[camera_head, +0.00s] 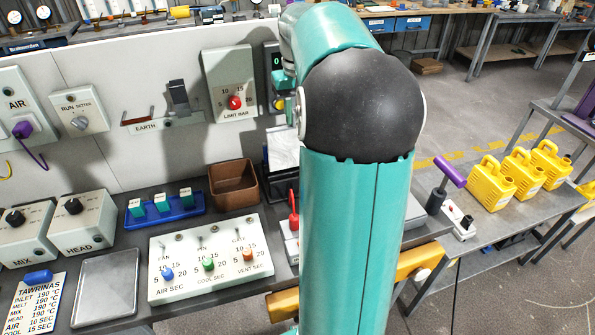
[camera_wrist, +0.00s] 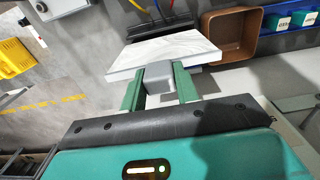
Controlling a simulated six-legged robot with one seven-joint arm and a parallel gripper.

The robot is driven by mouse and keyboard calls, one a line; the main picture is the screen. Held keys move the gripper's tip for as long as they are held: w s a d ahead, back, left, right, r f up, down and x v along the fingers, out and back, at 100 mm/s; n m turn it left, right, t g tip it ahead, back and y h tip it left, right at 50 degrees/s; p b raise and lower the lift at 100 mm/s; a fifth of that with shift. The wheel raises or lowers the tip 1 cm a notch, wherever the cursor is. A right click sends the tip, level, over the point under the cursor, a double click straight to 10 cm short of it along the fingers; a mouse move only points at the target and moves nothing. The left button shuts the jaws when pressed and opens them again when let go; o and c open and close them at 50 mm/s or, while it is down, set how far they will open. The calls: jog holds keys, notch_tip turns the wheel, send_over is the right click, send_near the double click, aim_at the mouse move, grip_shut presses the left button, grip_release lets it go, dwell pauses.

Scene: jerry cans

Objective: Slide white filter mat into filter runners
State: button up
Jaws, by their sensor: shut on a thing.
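The white filter mat (camera_wrist: 165,52) is a flat slab with faint grey streaks, seen in the wrist view just beyond my fingertips. A grey block (camera_wrist: 160,76) adjoins its near edge. My gripper (camera_wrist: 158,84) has its two green fingers on either side of this block, shut on it and holding the mat. I cannot pick out the filter runners for certain in either view.
A brown open box (camera_head: 234,186) stands on the bench close to the mat; it also shows in the wrist view (camera_wrist: 232,36). A control box (camera_head: 208,262) with coloured knobs is in front. A blue tray (camera_head: 165,211) and yellow jerry cans (camera_head: 522,170) flank the area.

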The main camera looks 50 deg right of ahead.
jog(key=shift+r, duration=3.15)
